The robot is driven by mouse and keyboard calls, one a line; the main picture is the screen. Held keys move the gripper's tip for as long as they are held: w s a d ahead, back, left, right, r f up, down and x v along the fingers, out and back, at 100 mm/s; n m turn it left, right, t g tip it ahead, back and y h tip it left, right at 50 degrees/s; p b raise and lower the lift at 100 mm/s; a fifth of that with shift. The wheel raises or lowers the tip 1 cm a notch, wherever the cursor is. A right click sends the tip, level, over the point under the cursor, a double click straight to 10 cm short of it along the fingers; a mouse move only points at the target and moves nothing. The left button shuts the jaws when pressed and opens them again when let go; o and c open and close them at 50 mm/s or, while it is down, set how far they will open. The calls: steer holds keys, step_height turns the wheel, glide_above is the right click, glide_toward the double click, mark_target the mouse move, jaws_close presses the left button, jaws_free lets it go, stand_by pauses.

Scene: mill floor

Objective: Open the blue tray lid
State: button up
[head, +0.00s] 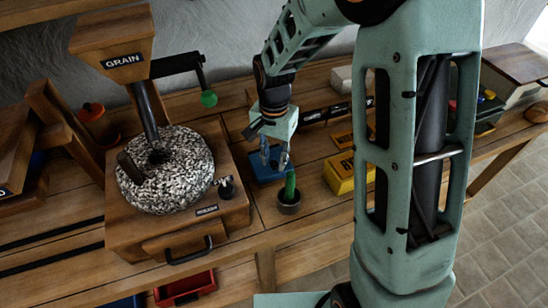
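A blue tray (258,174) sits on the wooden bench right of the stone mill. It is small and partly covered by my gripper, so I cannot make out its lid or a handle. My gripper (275,163) points down over the blue tray, its two fingers apart with nothing visible between them. I cannot tell whether the fingertips touch it.
A dark cup (289,208) with a green upright piece (290,184) stands just in front of the gripper. A yellow box (341,177) lies to the right. The stone mill (180,185) and green-knobbed crank (208,98) are left. A red tray (186,289) is below.

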jaws_close()
steer(key=shift+w+r, duration=0.1)
steer(key=shift+r, duration=0.05)
